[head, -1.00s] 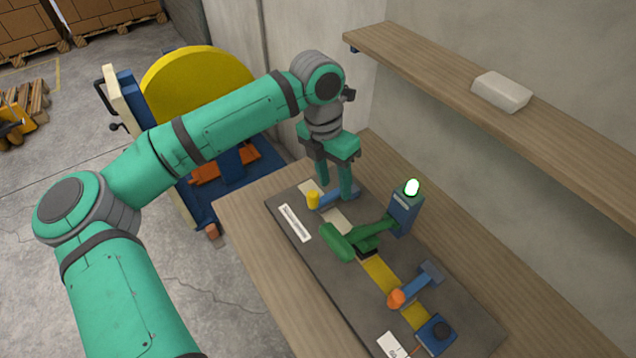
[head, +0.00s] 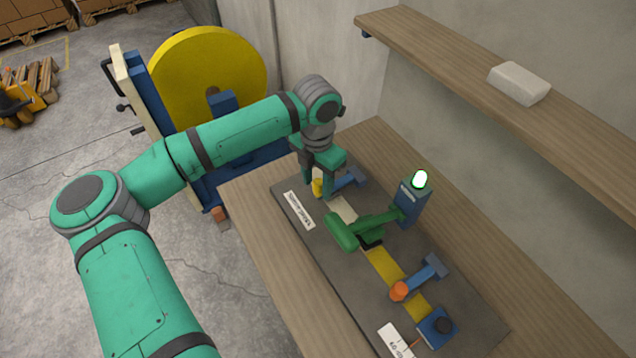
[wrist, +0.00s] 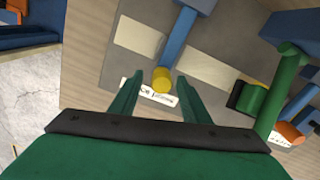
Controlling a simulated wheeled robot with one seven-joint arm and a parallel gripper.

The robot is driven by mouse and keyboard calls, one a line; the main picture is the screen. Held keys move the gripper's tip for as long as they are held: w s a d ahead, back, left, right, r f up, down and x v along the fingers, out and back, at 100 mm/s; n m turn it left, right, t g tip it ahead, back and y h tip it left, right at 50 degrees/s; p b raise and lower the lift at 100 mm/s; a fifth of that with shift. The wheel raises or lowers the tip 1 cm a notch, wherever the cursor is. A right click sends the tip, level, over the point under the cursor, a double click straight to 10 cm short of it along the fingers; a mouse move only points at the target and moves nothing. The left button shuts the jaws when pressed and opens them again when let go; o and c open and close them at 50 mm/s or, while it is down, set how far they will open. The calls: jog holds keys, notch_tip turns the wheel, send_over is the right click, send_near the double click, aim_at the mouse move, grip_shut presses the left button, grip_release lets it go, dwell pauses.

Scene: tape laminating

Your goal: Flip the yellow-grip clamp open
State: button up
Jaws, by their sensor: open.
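The yellow-grip clamp has a blue lever (wrist: 183,35) with a round yellow grip (wrist: 162,79) at its end. The lever lies across a pale strip (wrist: 140,38) on the dark board. In the head view the yellow grip (head: 317,188) is beside a finger, and the blue lever (head: 350,180) shows behind it. My gripper (wrist: 159,76) is open, with the yellow grip between its fingertips in the wrist view. A gap shows on both sides of the grip, and no contact is clear. In the head view my gripper (head: 315,183) is low at the board's far end.
A green-handled clamp (head: 365,228) stands close to the right, beside a blue post with a lit lamp (head: 419,179). An orange-grip clamp (head: 400,289) is nearer. A wooden shelf (head: 450,70) runs along the wall. A large yellow disc (head: 190,75) stands left of the table.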

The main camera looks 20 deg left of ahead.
jog(key=shift+f, duration=0.4)
jog(key=shift+d, duration=0.1)
jog(key=shift+c, duration=0.6)
grip_shut()
jog(key=shift+w+r, duration=0.1)
jog(key=shift+r, duration=0.15)
